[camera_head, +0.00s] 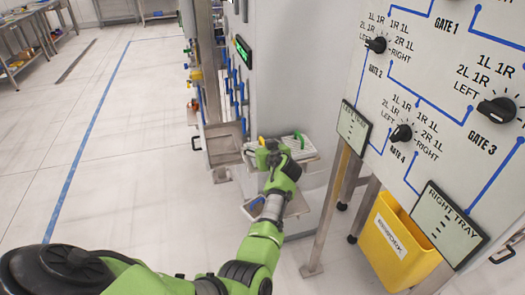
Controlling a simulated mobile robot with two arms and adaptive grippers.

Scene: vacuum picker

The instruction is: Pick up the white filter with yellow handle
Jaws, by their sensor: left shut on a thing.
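My left gripper (266,153) reaches out to a light shelf (310,155) at the side of the grey machine. It is shut on the white filter with yellow handle. Only a small piece of the yellow handle (262,141) shows just behind the fingers, and the gripper hides most of the filter. A white filter with a green handle (298,138) lies right beside it, to the right. My right gripper is not in view.
A control panel (430,100) with black knobs stands close on the right, with a yellow bin (395,245) below it. A metal tray (223,143) sits left of the shelf. A metal post (330,205) stands right of my arm. The floor at left is clear.

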